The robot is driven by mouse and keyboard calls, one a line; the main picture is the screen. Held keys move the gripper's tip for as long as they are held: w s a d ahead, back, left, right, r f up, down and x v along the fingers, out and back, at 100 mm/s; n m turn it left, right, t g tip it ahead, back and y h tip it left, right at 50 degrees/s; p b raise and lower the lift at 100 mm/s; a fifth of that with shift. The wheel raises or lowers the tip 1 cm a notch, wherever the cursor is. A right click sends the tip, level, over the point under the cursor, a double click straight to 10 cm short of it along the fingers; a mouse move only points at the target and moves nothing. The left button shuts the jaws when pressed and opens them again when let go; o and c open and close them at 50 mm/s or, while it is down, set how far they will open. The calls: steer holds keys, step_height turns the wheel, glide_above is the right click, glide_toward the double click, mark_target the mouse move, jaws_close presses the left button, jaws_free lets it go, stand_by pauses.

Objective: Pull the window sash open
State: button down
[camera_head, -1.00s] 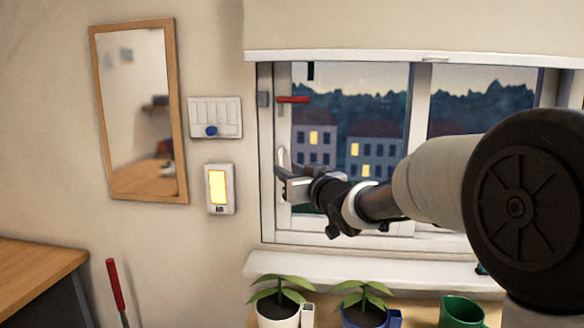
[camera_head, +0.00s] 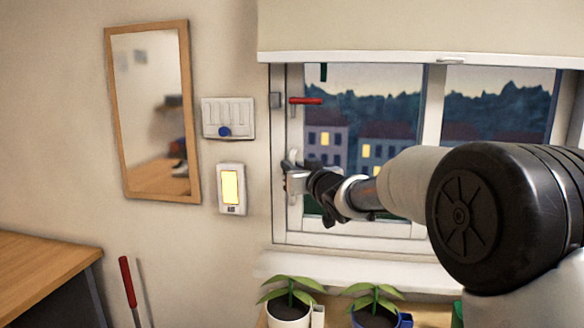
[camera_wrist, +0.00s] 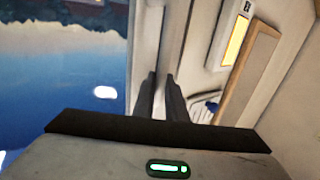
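The window sash (camera_head: 297,222) is a pale frame around dark glass, on the left half of the window; it looks closed. A red lever (camera_head: 306,101) sits high on its left side. A slim white handle (camera_head: 293,157) shows lower on the same side. My gripper (camera_head: 288,176) is at this handle, its fingers pointing left and overlapping its lower part. In the wrist view my gripper (camera_wrist: 159,80) shows two dark fingers with a narrow gap, in front of the pale frame. Whether they touch or hold the handle cannot be told.
A raised blind (camera_head: 420,25) covers the window top. Potted plants (camera_head: 290,305) stand below the white sill (camera_head: 360,274). A lit panel (camera_head: 230,188), a slider panel (camera_head: 228,118) and a mirror (camera_head: 155,110) are on the wall. A wooden counter (camera_head: 40,270) is at lower left.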

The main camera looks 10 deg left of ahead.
steer(key=w+d+p, duration=0.1)
steer(key=d+p, duration=0.9)
steer(key=d, duration=1.7)
steer(key=shift+w, duration=0.2)
steer(key=c, duration=1.8)
jaws_free()
